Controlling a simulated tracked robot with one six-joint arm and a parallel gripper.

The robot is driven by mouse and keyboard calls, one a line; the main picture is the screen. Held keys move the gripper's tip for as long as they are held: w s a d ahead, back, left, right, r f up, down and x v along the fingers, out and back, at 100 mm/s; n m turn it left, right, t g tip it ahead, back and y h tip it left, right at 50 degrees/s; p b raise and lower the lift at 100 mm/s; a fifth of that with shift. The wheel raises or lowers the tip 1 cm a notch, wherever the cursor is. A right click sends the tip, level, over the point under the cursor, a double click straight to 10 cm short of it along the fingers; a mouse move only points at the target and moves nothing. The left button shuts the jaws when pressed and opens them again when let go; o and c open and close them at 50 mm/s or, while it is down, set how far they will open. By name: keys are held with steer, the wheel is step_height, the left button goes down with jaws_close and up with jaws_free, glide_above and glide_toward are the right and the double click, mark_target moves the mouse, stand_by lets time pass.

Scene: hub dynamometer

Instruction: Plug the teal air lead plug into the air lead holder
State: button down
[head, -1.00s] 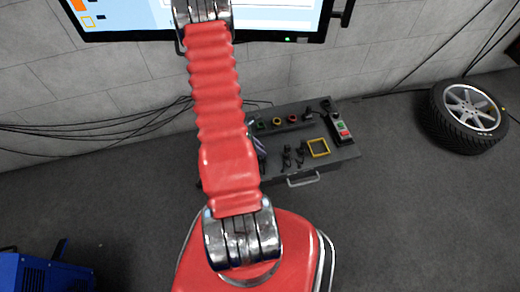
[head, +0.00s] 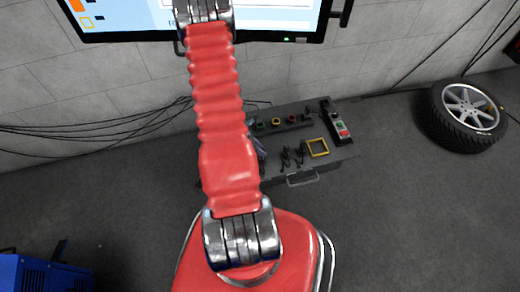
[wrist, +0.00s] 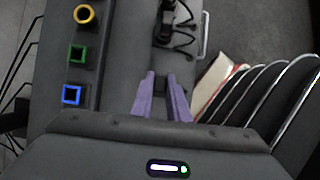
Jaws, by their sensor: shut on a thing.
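My gripper's two purple fingers (wrist: 161,97) show in the wrist view over the dark bench box. They are shut on a small dark piece (wrist: 160,85), mostly hidden between them; I see no teal on it. Left of the fingers are a blue square socket (wrist: 72,95), a green square socket (wrist: 77,53) and a yellow ring socket (wrist: 84,14). I cannot tell which holder is the air lead holder.
The dark box (head: 335,167) stands by the wall, with black plugs (head: 292,156), a yellow square frame (head: 318,147) and a button strip (head: 340,127) on top. Black plugs with cables (wrist: 166,30) lie ahead of the fingers. A wheel (head: 465,113) lies right; a screen (head: 280,20) hangs above.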

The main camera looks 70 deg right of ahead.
steer(key=shift+f, duration=1.2)
steer(key=c, duration=1.6)
jaws_free()
steer(key=shift+r, duration=0.1)
steer(key=v, duration=1.3)
steer(key=shift+w+r, duration=0.2)
